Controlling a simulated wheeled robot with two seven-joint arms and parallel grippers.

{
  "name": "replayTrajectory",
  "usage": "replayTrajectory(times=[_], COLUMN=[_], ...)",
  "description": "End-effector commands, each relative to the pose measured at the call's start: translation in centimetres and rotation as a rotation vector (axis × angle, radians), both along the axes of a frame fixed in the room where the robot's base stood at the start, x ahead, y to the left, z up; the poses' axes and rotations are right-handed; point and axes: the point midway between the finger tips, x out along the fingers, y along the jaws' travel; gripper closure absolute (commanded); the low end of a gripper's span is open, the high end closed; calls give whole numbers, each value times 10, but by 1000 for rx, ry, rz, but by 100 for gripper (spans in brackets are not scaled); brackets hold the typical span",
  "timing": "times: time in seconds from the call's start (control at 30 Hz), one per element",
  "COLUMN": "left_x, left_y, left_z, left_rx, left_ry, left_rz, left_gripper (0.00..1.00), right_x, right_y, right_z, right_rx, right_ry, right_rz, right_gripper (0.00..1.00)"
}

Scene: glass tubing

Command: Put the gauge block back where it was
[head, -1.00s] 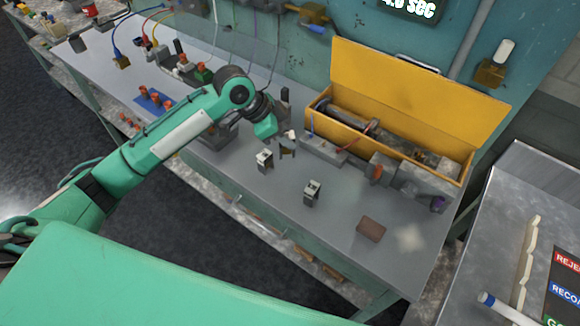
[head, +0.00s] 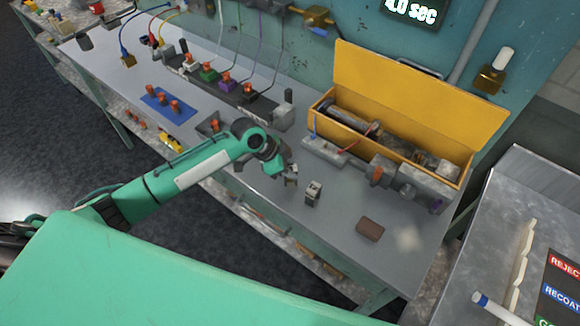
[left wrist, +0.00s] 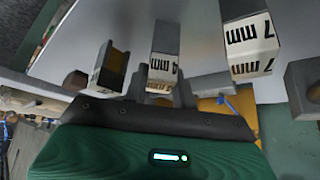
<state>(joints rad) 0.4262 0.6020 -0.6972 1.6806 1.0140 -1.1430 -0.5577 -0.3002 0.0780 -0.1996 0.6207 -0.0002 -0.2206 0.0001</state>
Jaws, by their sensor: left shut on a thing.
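My left gripper (head: 291,178) is low over the front part of the grey bench. It is shut on a small gauge block (left wrist: 164,62), whose label seems to read 4 mm in the left wrist view. A 7 mm block (left wrist: 247,45) stands to the right of the held block there, apart from it. Another block marked mm (left wrist: 112,68), its number unclear, is to the left. In the head view one small block (head: 313,194) stands on the bench just right of the gripper. My arm hides the bench behind it. My right gripper is not in view.
A yellow open box (head: 400,105) with tubing stands behind right, with grey metal fixtures (head: 325,150) along its front. A brown block (head: 370,229) lies at front right. A blue mat with orange pegs (head: 168,103) is at left. The bench between the brown block and small block is clear.

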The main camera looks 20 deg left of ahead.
Motion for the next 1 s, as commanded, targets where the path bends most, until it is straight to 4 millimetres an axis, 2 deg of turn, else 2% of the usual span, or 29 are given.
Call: replayTrajectory(times=[0.17, 0.2, 0.3, 0.67, 0.77, 1.0], left_x=[0, 0, 0, 0, -3, -15], left_y=[0, 0, 0, 2, 9, 35], left_z=[-3, -2, -2, 3, 13, 56], left_rx=[0, 0, 0, 0, 1, 3], left_ry=[0, 0, 1, -2, -3, -4], left_rz=[0, 0, -1, 0, -1, 0], left_gripper=[98, 67, 51, 51, 51, 51], right_x=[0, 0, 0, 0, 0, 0], right_y=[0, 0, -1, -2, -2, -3], right_z=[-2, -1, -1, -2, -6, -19], right_rx=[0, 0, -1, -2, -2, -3], right_ry=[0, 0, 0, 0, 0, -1], right_rz=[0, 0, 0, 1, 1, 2], right_gripper=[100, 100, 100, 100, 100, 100])
